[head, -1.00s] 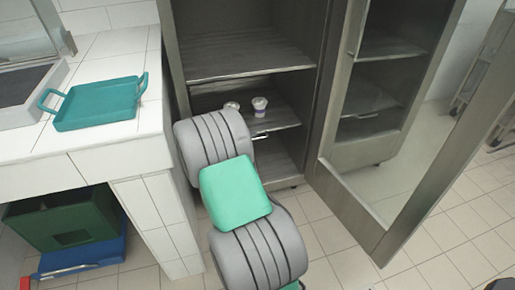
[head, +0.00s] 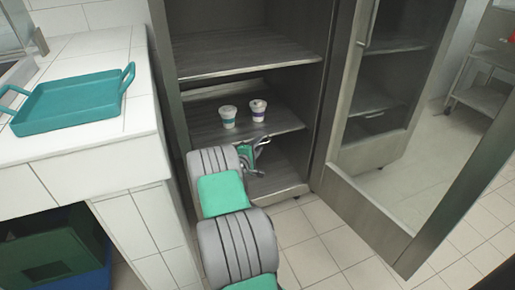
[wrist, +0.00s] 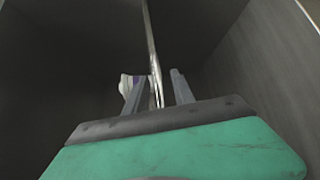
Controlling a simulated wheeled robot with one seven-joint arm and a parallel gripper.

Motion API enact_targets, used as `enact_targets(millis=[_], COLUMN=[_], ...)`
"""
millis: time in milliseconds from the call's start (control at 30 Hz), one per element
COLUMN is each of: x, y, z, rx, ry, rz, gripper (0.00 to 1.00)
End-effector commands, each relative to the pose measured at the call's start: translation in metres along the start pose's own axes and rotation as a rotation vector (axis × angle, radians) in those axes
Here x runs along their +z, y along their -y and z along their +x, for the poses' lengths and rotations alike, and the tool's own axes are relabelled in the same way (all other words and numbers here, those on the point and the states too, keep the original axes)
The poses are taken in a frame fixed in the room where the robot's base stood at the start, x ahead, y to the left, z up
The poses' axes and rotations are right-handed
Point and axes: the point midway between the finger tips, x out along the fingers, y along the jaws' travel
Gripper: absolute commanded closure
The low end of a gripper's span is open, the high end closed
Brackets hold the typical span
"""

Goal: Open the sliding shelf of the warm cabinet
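The warm cabinet (head: 318,120) stands open. Its middle sliding shelf (head: 190,117) carries two white cups, a left one (head: 228,117) and a right one (head: 258,110), near the front. My gripper (head: 262,147) is at the front edge of this shelf, partly hidden by my arm. In the wrist view the shelf (wrist: 150,35) appears edge-on as a near-vertical strip. It runs down between the two separated fingers of my gripper (wrist: 157,88). A cup (wrist: 126,84) shows partly behind the left finger. I cannot tell whether the fingers touch the shelf or its handle.
The cabinet's glazed door (head: 395,215) is swung open to the right. A tiled counter (head: 95,160) with a teal tray (head: 70,105) is close on the left. A metal cart (head: 485,100) stands at the far right. Tiled floor shows between counter and door.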

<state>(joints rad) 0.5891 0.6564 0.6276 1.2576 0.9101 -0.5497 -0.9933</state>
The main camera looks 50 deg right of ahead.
Motion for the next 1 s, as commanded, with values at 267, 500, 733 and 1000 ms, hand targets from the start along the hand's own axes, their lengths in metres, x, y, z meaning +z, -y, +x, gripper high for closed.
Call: enact_targets(millis=[267, 500, 733, 1000], x=[-0.0021, -0.0029, -0.0033, -0.0036], y=[-0.0007, -0.0005, -0.0004, -0.0003], z=[0.0131, 0.0123, 0.0119, 0.0117], rx=[0.0, 0.0, 0.0, 0.0], ry=[-0.004, -0.005, -0.006, -0.006], rz=[0.0, 0.0, 0.0, 0.0], gripper=[0.7, 0.81, 1.0, 1.0])
